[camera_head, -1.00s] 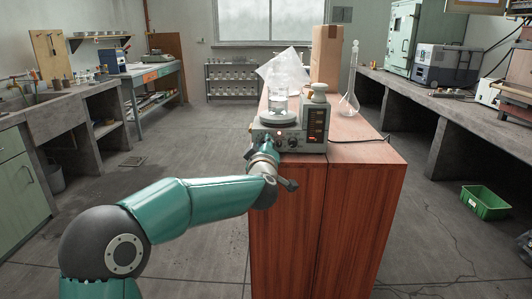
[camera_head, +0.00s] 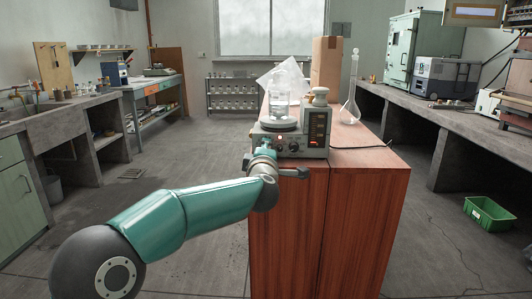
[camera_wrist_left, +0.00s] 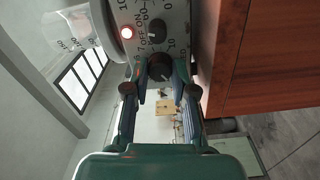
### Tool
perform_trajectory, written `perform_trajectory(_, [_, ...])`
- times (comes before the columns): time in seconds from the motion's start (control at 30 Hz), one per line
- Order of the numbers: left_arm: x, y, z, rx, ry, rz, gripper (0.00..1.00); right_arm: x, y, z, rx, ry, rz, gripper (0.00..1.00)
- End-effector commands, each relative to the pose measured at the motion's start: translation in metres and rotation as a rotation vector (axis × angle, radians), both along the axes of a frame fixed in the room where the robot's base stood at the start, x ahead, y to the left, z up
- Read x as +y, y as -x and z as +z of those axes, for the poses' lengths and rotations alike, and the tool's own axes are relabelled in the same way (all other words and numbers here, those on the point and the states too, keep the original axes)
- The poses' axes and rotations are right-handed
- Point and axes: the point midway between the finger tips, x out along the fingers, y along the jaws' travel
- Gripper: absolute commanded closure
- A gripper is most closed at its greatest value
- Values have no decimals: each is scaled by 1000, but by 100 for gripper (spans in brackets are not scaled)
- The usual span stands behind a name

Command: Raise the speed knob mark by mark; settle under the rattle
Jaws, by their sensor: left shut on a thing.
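The hotplate stirrer (camera_head: 302,146) stands at the front of the wooden cabinet top. A glass beaker (camera_head: 279,107) with clear liquid sits on its round plate. In the left wrist view, my left gripper (camera_wrist_left: 161,78) is shut on the lower black knob (camera_wrist_left: 160,66), with a finger on each side. Printed numbers ring this knob, some hidden by the fingers. A second black knob (camera_wrist_left: 157,31) and a lit lamp (camera_wrist_left: 126,32) are beside it. In the head view, my left gripper (camera_head: 262,153) is at the stirrer's front and hides the knob. My right gripper is not shown.
A black cable (camera_head: 362,146) runs right across the cabinet top. A green crate (camera_head: 488,213) is on the floor.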

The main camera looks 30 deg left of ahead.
Motion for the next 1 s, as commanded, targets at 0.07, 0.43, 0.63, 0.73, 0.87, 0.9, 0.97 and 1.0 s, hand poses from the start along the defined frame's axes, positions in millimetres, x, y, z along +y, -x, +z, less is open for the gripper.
perform_trajectory(0.07, [-7,-3,-7,14,6,-18,100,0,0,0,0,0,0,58])
perform_trajectory(0.43, [-6,-3,-6,12,4,-15,55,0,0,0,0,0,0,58])
perform_trajectory(0.63, [-3,-2,-4,8,2,-10,49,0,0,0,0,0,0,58])
perform_trajectory(0.73, [-2,-1,-3,7,2,-8,49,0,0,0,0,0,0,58])
perform_trajectory(0.87, [-3,0,-3,5,2,-6,49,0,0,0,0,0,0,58])
perform_trajectory(0.9, [-3,1,-2,5,2,-7,49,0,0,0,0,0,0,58])
perform_trajectory(0.97, [-6,5,-2,6,2,-7,49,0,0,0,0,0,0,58])
perform_trajectory(1.0, [-7,8,-2,5,2,-7,49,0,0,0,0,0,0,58])
